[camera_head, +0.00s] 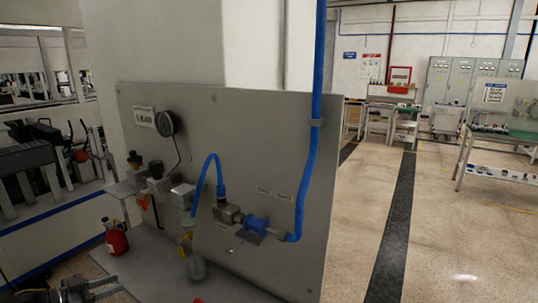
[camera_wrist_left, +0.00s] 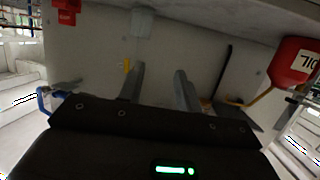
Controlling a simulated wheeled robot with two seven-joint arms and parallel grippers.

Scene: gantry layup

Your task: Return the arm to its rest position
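My left gripper (camera_head: 110,288) shows at the bottom left of the head view, below and in front of the shelf under the grey panel. In the left wrist view its two grey fingers (camera_wrist_left: 159,70) stand apart with nothing between them, so it is open and empty. A grey panel surface lies beyond the fingers in that view. Most of the left arm is outside the head view. My right gripper is in neither view.
The grey panel (camera_head: 285,150) carries valves, a gauge (camera_head: 165,123) and a blue hose (camera_head: 306,190). A red oil can (camera_head: 116,240) stands near the shelf's left end; it also shows in the wrist view (camera_wrist_left: 292,62). Open floor (camera_head: 445,240) lies to the right.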

